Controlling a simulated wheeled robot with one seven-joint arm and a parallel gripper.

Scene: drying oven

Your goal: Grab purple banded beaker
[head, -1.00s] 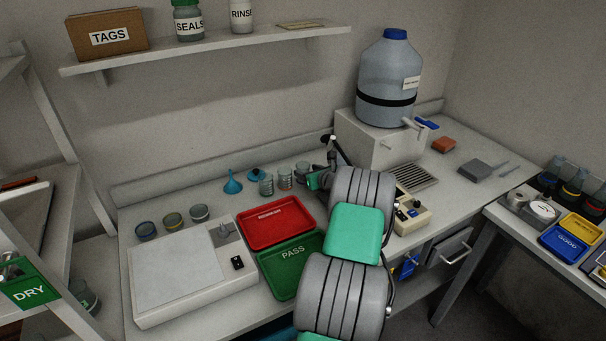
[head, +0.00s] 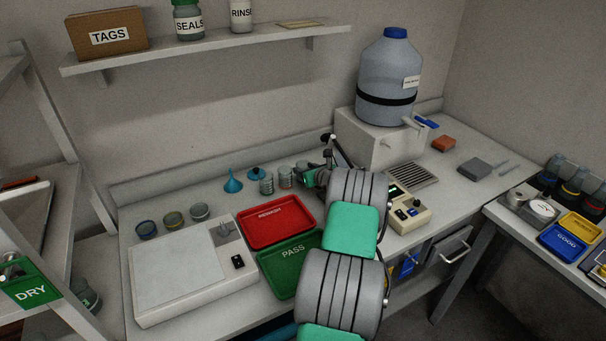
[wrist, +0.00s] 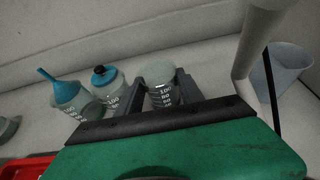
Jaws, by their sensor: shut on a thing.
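My gripper (head: 309,178) is at the back of the bench, at the right end of a short row of clear beakers. In the wrist view my gripper (wrist: 161,85) has its two dark fingers on either side of a clear beaker (wrist: 160,92) with white scale marks, and is shut on it. The beaker looks upright; its lower part is hidden by my gripper's body. No purple band shows on it.
The red tray (head: 275,222), green PASS tray (head: 290,265) and balance (head: 190,275) lie in front. A beige instrument (head: 408,214) and large carboy (head: 386,80) are on the right.

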